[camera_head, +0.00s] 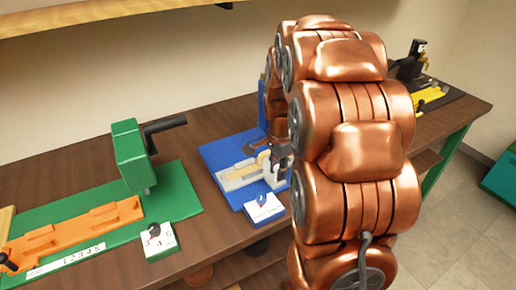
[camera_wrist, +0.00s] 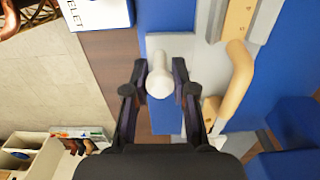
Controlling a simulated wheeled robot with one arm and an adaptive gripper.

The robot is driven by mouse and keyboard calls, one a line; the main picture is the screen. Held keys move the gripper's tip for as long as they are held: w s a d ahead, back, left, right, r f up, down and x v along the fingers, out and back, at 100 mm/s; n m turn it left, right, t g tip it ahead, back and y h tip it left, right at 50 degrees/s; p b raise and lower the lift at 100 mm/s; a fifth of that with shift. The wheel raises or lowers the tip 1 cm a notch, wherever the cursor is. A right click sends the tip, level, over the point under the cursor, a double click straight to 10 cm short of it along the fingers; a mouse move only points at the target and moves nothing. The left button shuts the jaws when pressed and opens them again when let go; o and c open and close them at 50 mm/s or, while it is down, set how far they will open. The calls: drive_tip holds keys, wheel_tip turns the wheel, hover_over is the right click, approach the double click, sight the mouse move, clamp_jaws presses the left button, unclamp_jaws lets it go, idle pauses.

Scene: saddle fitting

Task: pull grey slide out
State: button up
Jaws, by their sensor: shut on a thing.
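The grey slide (camera_head: 236,184) lies in the fixture on a blue base plate (camera_head: 218,152), with a tan piece (camera_head: 245,172) on top. In the wrist view a pale grey knob (camera_wrist: 160,84) stands between the fingers of my gripper (camera_wrist: 160,72), which is shut on it. Light grey slide surface (camera_wrist: 172,42) shows behind the knob. A curved tan handle (camera_wrist: 236,82) is just right of my gripper, apart from it. In the head view my copper-coloured arm hides the right side of the fixture and most of my gripper.
A white label block (camera_head: 264,208) stands at the front of the blue base. A green press (camera_head: 132,155) with an orange slide (camera_head: 75,232) is to the left. A black and yellow fixture (camera_head: 428,97) is at the far right. Bare wooden table (camera_head: 205,222) lies between the left stations.

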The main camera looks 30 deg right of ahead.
drive_tip(key=shift+s, duration=0.15)
drive_tip(key=shift+s+a+b, duration=0.1)
drive_tip(key=shift+s+b, duration=0.2)
drive_tip(key=shift+s, duration=0.6)
drive_tip(key=shift+o, duration=0.2)
drive_tip(key=shift+s+a+b, duration=0.1)
drive_tip(key=shift+s+b, duration=0.4)
drive_tip(key=shift+s, duration=0.9)
drive_tip(key=shift+o, duration=0.7)
drive_tip(key=shift+s, duration=0.15)
drive_tip(key=o, duration=0.7)
drive_tip(key=shift+s, duration=0.1)
drive_tip(key=shift+c, duration=0.2)
